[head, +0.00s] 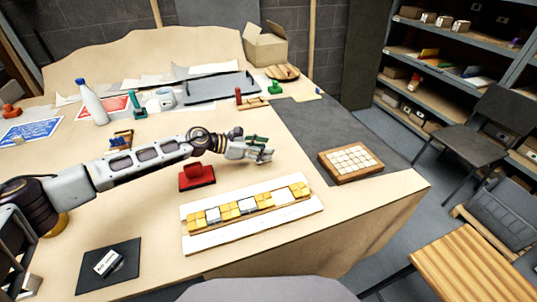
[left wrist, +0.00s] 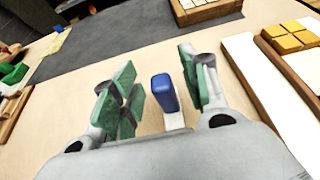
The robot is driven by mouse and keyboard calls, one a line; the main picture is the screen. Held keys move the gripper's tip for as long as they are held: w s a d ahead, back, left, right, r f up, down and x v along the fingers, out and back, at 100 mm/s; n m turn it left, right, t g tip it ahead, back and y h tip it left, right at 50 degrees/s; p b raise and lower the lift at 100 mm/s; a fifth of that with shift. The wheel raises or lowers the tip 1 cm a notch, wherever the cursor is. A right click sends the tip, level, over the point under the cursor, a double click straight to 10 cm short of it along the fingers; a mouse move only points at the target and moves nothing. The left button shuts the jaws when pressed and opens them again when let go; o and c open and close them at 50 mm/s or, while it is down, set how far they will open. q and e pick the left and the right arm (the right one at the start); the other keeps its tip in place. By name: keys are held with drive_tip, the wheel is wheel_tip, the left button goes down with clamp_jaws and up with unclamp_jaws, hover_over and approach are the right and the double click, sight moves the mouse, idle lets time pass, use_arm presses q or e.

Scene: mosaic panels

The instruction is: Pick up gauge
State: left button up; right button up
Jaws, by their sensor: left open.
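A small blue piece with a white strip (left wrist: 163,90), apparently the gauge, shows between my left gripper's fingers in the left wrist view. I cannot tell whether the fingers touch it. My left gripper (left wrist: 158,88) is open, with green pads on both sides of the piece. In the head view my left gripper (head: 264,152) is low over the table, just beyond the mosaic panel (head: 205,241), and largely hides the blue piece. My right gripper is not in view.
A red block on a base (head: 198,176) stands close under my left forearm. A wooden tray of pale tiles (head: 332,172) is to the right, partly on a grey mat (head: 309,122). A black pad (head: 92,283) with a small white-and-black item (head: 107,262) lies front left.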

use_arm(q)
drive_tip(key=shift+d+f, duration=0.1)
drive_tip(key=shift+d, duration=0.05)
clamp_jaws()
idle(0.5)
